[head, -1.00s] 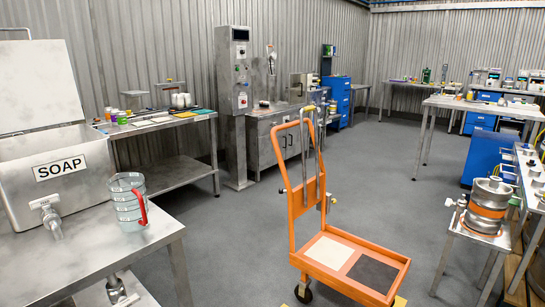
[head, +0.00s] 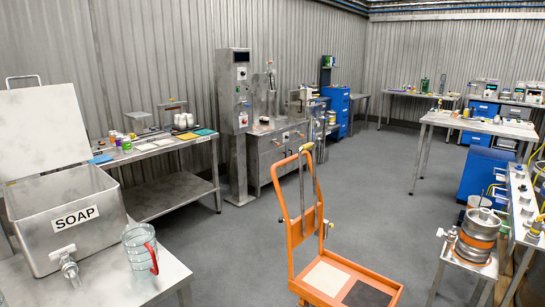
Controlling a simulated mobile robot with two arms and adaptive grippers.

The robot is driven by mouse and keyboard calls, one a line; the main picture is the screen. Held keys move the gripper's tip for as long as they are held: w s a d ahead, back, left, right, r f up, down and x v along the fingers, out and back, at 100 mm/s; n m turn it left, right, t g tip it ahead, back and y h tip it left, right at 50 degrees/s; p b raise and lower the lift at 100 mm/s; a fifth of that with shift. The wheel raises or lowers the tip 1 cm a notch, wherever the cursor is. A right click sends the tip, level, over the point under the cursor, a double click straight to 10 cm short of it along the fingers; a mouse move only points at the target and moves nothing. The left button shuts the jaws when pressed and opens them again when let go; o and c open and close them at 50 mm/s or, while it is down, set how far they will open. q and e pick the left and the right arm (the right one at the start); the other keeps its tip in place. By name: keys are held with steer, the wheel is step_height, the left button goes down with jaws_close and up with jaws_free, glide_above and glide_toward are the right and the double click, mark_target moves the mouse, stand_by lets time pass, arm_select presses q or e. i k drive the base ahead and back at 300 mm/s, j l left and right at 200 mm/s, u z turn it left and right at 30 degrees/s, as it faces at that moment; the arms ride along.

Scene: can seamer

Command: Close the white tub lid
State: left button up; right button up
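A pale grey-white tub (head: 40,245) marked SOAP stands on the steel table at the lower left. Its lid (head: 42,125) is raised, upright and leaning slightly back, with a handle on its top edge. The tub's open top shows part of its inside walls. A metal tap (head: 70,270) sticks out of its front. No other tub with a raised lid is clear in the view. Neither of my grippers is in view.
A clear jug (head: 140,248) with a red handle stands on the table (head: 170,275), right of the tub. An orange trolley (head: 300,215) stands in the lower middle. A steel keg (head: 478,237) sits at the right. The grey floor (head: 375,185) between is clear.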

mark_target(43, 128)
steer(key=u, duration=0.4)
steer(key=i+l+u, duration=0.2)
steer(key=u, duration=0.2)
steer(key=i+l+u, duration=0.2)
steer(key=u, duration=0.25)
steer(key=i+l+u, duration=0.1)
steer(key=l+u, duration=0.3)
steer(key=i+l+u, duration=0.1)
steer(key=l+u, duration=0.3)
